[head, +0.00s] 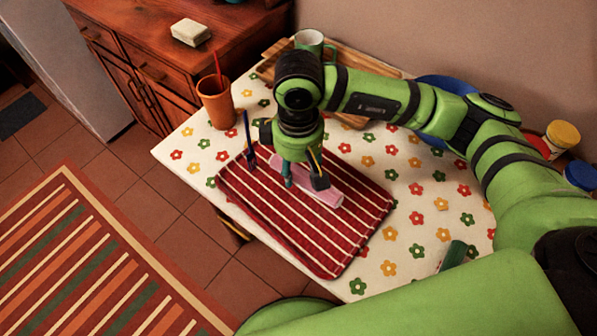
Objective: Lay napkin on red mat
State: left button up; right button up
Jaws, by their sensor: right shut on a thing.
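The red mat (345,238) with white stripes lies on the flowered tablecloth. A pink folded napkin (327,190) is at the mat's upper middle, under my right gripper (304,182). My right gripper points down and is shut on the napkin; its fingers and wrist hide part of it. I cannot tell whether the napkin touches the mat. A dark blue fork (249,142) lies near the mat's left edge. My left gripper is not in view.
An orange cup (215,101) with a red stick stands at the table's left corner. A green mug (311,42) and a wooden tray (271,66) are behind my arm. A blue plate (445,84) is at the back. A green object (453,256) lies right of the mat.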

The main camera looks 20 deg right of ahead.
aim_at(299, 176)
notch_tip(299, 176, down, 4)
jog(key=shift+r+p, duration=0.15)
jog(key=shift+p, duration=0.15)
jog(key=shift+f+b, duration=0.2)
jog(key=shift+b, duration=0.1)
jog(key=o, duration=1)
jog(key=shift+r, duration=0.15)
jog(key=shift+r+p, duration=0.25)
jog(key=shift+p, duration=0.25)
notch_tip(299, 176, up, 10)
jog(key=shift+r+b, duration=0.25)
jog(key=shift+b, duration=0.85)
jog(key=shift+r, duration=0.6)
